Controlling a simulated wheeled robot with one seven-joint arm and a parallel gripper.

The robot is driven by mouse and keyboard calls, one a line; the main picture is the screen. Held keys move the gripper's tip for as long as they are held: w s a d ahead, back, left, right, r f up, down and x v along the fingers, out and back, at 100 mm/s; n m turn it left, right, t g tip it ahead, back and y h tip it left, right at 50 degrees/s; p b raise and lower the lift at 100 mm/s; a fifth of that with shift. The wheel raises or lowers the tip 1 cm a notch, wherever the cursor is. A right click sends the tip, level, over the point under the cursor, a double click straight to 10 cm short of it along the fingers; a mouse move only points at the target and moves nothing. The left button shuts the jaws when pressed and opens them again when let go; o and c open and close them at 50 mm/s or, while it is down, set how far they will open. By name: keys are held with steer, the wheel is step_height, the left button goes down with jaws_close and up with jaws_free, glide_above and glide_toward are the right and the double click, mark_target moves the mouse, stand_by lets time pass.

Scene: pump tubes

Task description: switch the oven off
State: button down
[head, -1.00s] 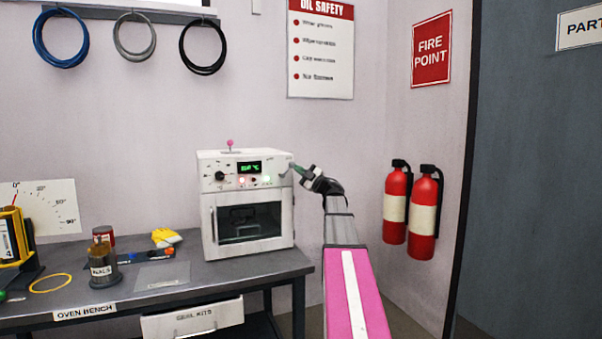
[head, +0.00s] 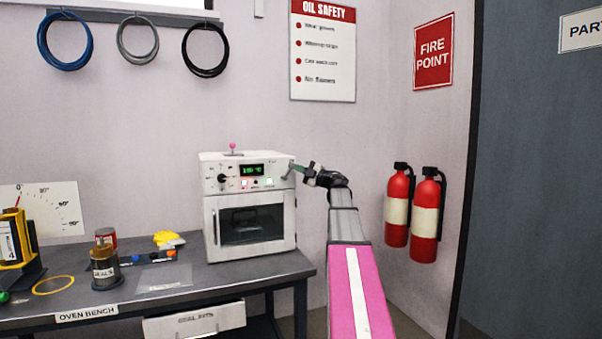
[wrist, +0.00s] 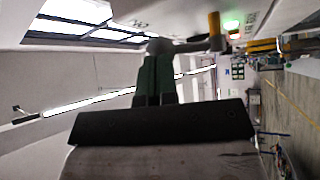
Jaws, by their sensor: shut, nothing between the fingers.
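The white oven (head: 205,220) stands on the bench with its glass door shut. Its front panel has a lit green display (head: 252,169), a black knob (head: 222,178), and small red and green lights. A small grey lever (head: 289,171) sits at the panel's right end. My gripper (head: 292,167) is at that lever from the right, its fingers shut and empty. In the wrist view the green fingers (wrist: 157,75) reach up to a grey lever with a yellow end (wrist: 214,30), beside a green light. I cannot tell whether they touch it.
Two red fire extinguishers (head: 425,225) hang to the right of my arm. The wall between is clear.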

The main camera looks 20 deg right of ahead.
steer(key=n+g, duration=0.1)
steer(key=a+r+n, duration=0.1)
steer(key=shift+a+r+n+g+h, duration=0.1)
steer(key=shift+r+n+g+h, duration=0.2)
steer(key=shift+g+h, duration=0.1)
steer(key=a+n+g+h, duration=0.1)
steer(key=a+n+h, duration=0.1)
steer(key=a+r+n+g+h, duration=0.1)
steer(key=a+n+g+h, duration=0.1)
steer(key=a+n, duration=0.1)
steer(key=shift+s+a+r+h, duration=0.1)
steer(key=shift+a+r+h, duration=0.05)
steer(key=shift+h, duration=0.25)
steer(key=shift+r, duration=0.15)
steer(key=shift+r, duration=0.65)
